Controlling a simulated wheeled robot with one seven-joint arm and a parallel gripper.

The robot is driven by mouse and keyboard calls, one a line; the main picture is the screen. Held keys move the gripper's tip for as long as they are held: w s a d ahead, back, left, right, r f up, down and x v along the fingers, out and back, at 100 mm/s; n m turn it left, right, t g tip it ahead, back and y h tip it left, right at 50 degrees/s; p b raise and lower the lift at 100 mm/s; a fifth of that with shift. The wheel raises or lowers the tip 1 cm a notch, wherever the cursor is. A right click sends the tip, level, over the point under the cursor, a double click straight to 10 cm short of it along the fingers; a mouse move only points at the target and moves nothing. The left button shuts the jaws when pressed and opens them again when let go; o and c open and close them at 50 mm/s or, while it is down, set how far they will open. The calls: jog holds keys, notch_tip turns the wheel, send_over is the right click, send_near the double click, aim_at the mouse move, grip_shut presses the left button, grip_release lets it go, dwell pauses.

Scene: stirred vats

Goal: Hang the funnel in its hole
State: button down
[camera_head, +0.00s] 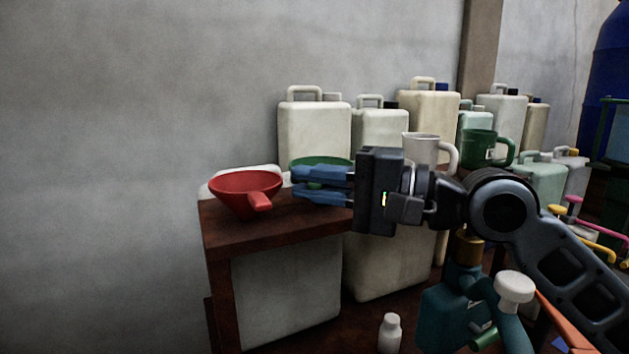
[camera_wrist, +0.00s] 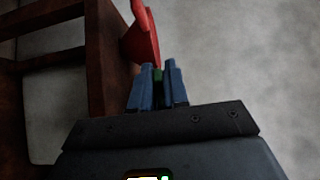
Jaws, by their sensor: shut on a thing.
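My gripper (camera_head: 322,186) reaches left over the dark wooden table, its blue fingers close together. Between the fingertips, the wrist view shows a small green piece (camera_wrist: 158,75). In the head view, the rim of a green funnel-like thing (camera_head: 318,161) shows just behind the fingers; its lower part is hidden by them. The gripper is shut on this green thing, though the gripped part is mostly covered. A red funnel (camera_head: 240,188) with a stubby handle is at the table's left end, left of the fingertips. It also shows beyond them in the wrist view (camera_wrist: 145,40). No hole is visible.
The wooden table (camera_head: 285,222) has a pale object (camera_head: 270,169) behind the red funnel. A white mug (camera_head: 420,148) and green mug (camera_head: 480,146) are behind my wrist. Several pale canisters (camera_head: 314,125) line the wall. A white bottle (camera_head: 389,333) stands below.

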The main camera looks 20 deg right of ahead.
jog(key=shift+f+b, duration=0.45)
dwell(0.9)
jog(key=c, duration=1.1)
grip_release()
jog(key=shift+o, duration=0.2)
jog(key=shift+d, duration=0.1)
